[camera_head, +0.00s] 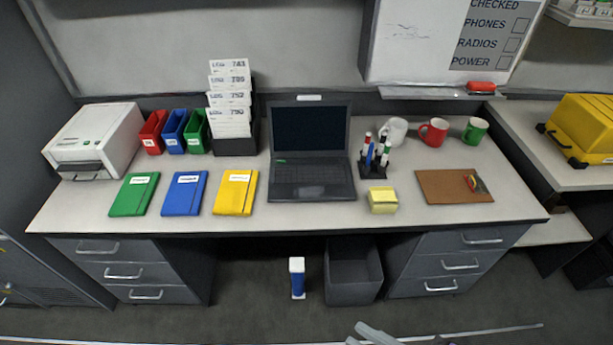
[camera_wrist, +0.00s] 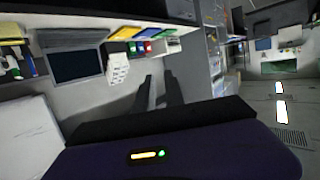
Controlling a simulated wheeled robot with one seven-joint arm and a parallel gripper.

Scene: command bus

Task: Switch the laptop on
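The laptop (camera_head: 312,182) stands open near the middle of the desk, keyboard facing me. Its screen (camera_head: 311,128) is dark, and a small green mark shows at the upper left of the keyboard deck. In the wrist view, which looks upside down, the dark laptop screen (camera_wrist: 75,66) is at the upper left. My gripper (camera_wrist: 157,90) shows there as two dark fingers with a gap between them, open and empty, apart from the laptop. In the head view only grey parts of my arm show at the bottom edge.
A card rack (camera_head: 231,128) stands left of the laptop. A yellow folder (camera_head: 236,196) lies left of it. A pen holder (camera_head: 371,170) and yellow notes (camera_head: 383,207) are close on its right. The desk strip before the laptop is clear.

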